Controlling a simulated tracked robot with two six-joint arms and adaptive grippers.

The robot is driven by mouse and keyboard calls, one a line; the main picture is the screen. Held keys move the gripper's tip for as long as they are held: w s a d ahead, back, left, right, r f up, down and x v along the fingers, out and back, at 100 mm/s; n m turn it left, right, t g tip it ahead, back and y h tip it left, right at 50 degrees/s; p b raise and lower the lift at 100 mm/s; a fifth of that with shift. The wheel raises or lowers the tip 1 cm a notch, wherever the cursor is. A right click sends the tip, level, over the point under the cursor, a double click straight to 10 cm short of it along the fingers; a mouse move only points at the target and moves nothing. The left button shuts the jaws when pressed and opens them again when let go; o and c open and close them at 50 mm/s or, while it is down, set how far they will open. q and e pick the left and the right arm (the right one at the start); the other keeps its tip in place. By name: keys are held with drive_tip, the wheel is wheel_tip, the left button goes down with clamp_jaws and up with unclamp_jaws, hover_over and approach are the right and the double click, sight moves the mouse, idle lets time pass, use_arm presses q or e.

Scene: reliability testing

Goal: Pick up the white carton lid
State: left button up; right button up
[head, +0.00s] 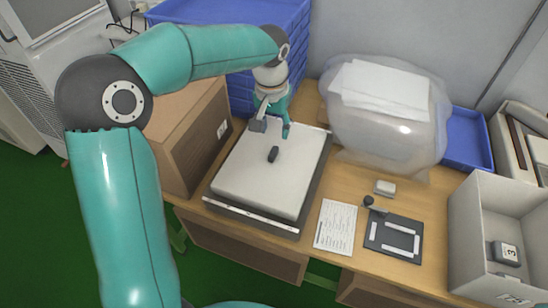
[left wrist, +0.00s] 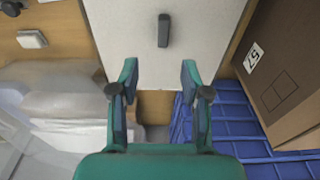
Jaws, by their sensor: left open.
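The white carton lid (head: 262,182) appears to be the flat white panel with a small dark handle (head: 273,154) at its middle. It lies flat on a dark-edged base on the wooden table. In the left wrist view the lid (left wrist: 140,43) fills the upper middle, with the handle (left wrist: 164,30) upright in the picture. My left gripper (head: 271,128) is at the lid's far edge, on the far side of the handle. In the left wrist view my left gripper (left wrist: 160,72) is open, its fingers apart with nothing between them but the lid's edge behind. I cannot tell whether they touch it. My right gripper is not seen.
A brown box (head: 205,140) stands close left of the lid, with blue crates (head: 240,62) behind. A filled clear bag (head: 385,130) stands back right. A paper sheet (head: 336,227), a dark plate (head: 393,236) and an open white carton (head: 471,255) are to the right.

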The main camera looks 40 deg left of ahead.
use_arm(q)
hover_over(273, 151)
drive_tip(key=f, duration=0.4)
drive_tip(key=shift+d+f, duration=0.15)
drive_tip(key=shift+d, duration=0.15)
drive_tip(key=shift+a+f+p, duration=0.2)
drive_tip(key=shift+f+p, duration=0.35)
drive_tip(key=shift+f, duration=2.1)
drive_tip(key=shift+s, duration=0.1)
drive_tip(key=shift+c, duration=0.3)
clamp_jaws()
